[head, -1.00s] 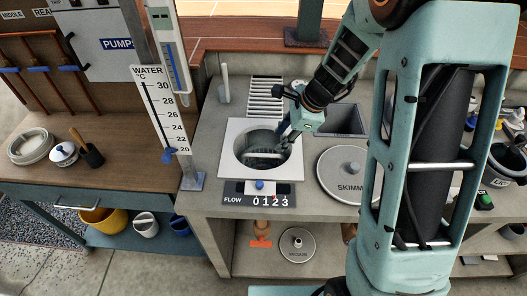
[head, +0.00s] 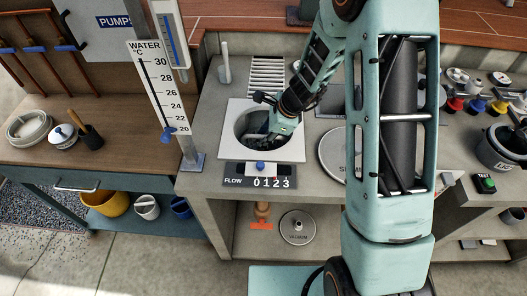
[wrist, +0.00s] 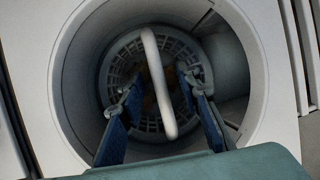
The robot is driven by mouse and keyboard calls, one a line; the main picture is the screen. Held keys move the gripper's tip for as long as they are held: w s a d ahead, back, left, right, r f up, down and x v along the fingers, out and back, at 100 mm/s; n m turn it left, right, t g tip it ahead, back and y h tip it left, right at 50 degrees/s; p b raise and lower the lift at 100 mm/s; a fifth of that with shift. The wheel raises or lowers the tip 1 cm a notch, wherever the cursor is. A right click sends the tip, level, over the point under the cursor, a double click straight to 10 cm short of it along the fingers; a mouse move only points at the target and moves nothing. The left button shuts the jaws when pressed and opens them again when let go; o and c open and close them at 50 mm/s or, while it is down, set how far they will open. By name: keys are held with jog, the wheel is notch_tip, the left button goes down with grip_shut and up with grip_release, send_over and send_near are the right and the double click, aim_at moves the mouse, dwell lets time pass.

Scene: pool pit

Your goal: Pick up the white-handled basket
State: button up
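The basket (wrist: 122,68) sits down inside a round well (wrist: 75,75) and has a slotted grey rim. Its white handle (wrist: 155,75) arches up towards the wrist camera. In the wrist view my gripper (wrist: 160,90) is open, with one blue-padded finger on each side of the handle. I see gaps between the fingers and the handle. In the head view my gripper (head: 272,138) reaches down into the well's opening in a white square plate (head: 231,146); its fingertips and the basket are mostly hidden there.
A grey skimmer lid (head: 330,158) is to the right, partly behind my arm. A water thermometer post (head: 190,150) stands to the left.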

jog(key=shift+a+f, duration=0.1)
jog(key=shift+f, duration=0.1)
jog(key=shift+c, duration=0.6)
grip_shut()
jog(key=shift+w, duration=0.1)
notch_tip(320, 180, up, 18)
jog(key=p, duration=0.3)
jog(key=shift+r, duration=0.15)
jog(key=shift+r+p, duration=1.05)
jog(key=shift+p, duration=0.1)
